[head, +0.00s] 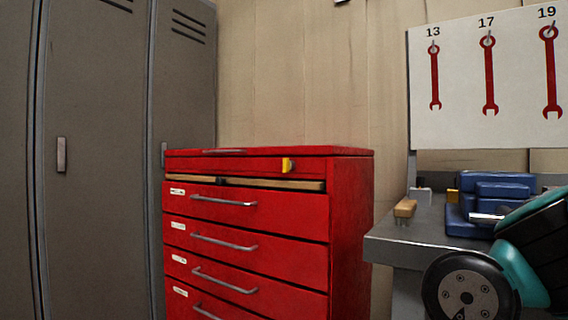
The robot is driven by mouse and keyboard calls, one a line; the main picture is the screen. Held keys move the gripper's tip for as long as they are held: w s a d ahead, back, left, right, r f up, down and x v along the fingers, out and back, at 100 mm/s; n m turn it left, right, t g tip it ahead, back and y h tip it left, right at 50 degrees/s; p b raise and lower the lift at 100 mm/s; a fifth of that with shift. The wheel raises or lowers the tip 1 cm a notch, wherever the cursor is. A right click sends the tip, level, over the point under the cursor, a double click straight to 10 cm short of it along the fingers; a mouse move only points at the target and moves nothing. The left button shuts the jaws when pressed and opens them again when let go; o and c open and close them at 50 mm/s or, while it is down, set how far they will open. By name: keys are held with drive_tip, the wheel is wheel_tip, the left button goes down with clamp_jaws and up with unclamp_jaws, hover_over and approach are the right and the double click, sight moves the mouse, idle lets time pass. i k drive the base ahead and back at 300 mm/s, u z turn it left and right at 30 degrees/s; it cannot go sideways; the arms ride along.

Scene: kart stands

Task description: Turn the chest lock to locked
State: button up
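The red tool chest (350,220) stands in the middle of the head view, against the wall. Its lock, a small yellow knob (288,165) with a dark edge, sits on the front of the top panel, right of centre. The knob looks upright, but I cannot tell from this view which setting it marks. The uppermost labelled drawer (270,208) stands a little forward, with a pale strip of its inside showing above its front. The drawers below look shut. My gripper is not in view; only teal and black links of my arm show at the lower right.
Grey lockers (100,120) stand left of the chest. At the right, a grey bench (400,245) holds a wooden-backed brush (405,208) and a blue vise (500,190). A white board (460,110) with red wrenches hangs above. My arm links cover the bench's front right.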

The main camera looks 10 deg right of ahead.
sight(289, 164)
drive_tip(key=k, duration=1.25)
drive_tip(key=u, duration=0.75)
drive_tip(key=i, duration=1.45)
